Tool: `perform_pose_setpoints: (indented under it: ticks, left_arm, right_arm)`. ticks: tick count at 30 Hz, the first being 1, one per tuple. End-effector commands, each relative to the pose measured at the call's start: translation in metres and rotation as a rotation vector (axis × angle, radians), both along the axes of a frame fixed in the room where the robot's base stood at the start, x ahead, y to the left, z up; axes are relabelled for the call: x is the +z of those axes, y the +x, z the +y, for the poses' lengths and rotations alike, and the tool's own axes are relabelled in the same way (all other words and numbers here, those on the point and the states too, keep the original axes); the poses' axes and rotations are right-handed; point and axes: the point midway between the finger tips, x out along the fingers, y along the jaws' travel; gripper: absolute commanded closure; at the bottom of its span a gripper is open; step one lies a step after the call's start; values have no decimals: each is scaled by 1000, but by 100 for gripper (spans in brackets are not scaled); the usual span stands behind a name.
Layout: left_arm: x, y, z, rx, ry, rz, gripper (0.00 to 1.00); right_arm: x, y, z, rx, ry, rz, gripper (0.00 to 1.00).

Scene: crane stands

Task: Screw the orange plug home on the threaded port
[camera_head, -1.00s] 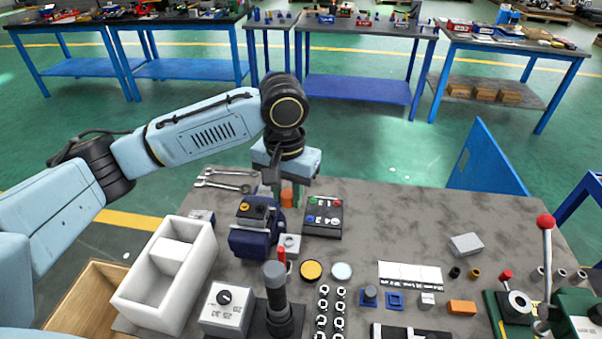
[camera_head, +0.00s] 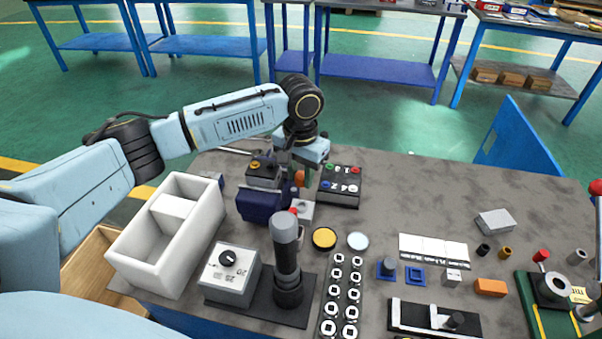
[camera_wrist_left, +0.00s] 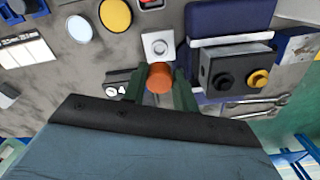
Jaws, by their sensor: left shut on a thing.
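The orange plug (camera_head: 299,178) is held between the fingers of my left gripper (camera_head: 299,170), near the back of the table. In the left wrist view the plug (camera_wrist_left: 159,78) shows its round orange end between the two green fingers of the gripper (camera_wrist_left: 160,88). The threaded port (camera_wrist_left: 158,46) is a grey ring on a pale square block, just beyond the plug in that view. The plug looks apart from the port. My right gripper is out of view.
A dark blue holder (camera_head: 258,204) and a black box with a yellow knob (camera_head: 262,171) stand left of the port. A black button panel (camera_head: 340,185) stands right of it. The joystick (camera_head: 286,250) rises in front. The table's right middle has bare room.

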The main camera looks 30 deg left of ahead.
Motion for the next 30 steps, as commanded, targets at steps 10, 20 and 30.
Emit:
perform_pose_setpoints:
  ticks: [10, 20, 30]
  left_arm:
    - [3, -1, -1, 0, -4, 2, 90]
    - [-29, -1, 0, 1, -4, 1, 90]
    - [-55, 0, -1, 1, -4, 0, 90]
  right_arm:
    - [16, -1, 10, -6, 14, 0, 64]
    - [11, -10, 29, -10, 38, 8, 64]
    - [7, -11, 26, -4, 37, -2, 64]
